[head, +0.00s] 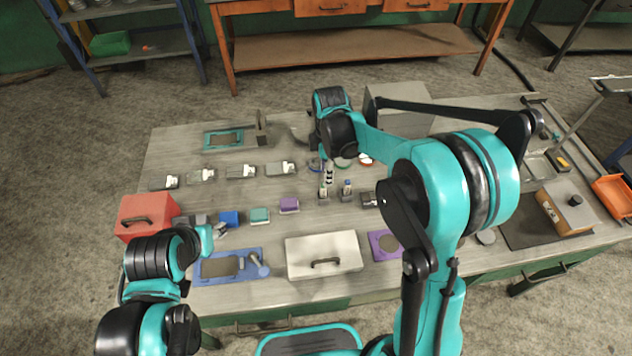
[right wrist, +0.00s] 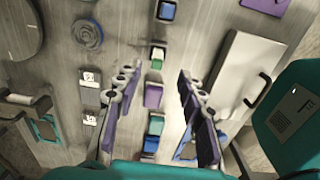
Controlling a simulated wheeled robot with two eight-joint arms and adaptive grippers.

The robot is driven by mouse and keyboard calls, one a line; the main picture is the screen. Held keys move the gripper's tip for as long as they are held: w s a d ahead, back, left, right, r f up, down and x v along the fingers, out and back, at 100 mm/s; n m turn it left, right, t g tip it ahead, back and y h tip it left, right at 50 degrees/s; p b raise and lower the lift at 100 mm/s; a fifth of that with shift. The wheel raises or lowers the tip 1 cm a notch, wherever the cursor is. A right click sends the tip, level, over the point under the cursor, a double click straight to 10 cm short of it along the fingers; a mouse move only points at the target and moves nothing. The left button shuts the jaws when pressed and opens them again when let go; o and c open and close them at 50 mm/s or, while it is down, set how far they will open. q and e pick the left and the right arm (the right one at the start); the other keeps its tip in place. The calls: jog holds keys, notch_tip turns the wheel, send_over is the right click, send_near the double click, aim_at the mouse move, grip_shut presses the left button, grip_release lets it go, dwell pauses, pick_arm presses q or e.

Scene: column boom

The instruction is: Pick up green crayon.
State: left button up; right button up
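A small upright piece with a green side and pale top, likely the green crayon (head: 323,194), stands in the row of small items on the table. It also shows in the right wrist view (right wrist: 157,55), too small to be sure of its shape. My right gripper (head: 322,168) hangs near it; in the right wrist view its purple-padded fingers (right wrist: 157,74) are wide apart, on either side of the row, with nothing between the tips touching them. My left gripper (head: 218,231) is at the left near a blue block, mostly hidden by its arm.
A purple block (head: 289,204), a teal block (head: 260,216) and a blue block (head: 229,219) continue the row leftward. A white box (head: 310,247) with a handle lies in front. A red box (head: 140,210) stands at the left edge. Small grey items line up behind.

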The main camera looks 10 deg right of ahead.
aim_at(323, 186)
notch_tip(323, 186, down, 3)
jog(key=shift+a+r+b, duration=0.15)
jog(key=shift+b, duration=0.25)
jog(key=f, duration=0.1)
jog(key=f+b, duration=0.1)
jog(key=f, duration=0.3)
jog(key=shift+w+a+f+b, duration=0.2)
jog(key=shift+w+a+b, duration=0.05)
jog(key=shift+b, duration=0.05)
jog(key=shift+r, duration=0.1)
jog(key=shift+c, duration=0.3)
grip_shut()
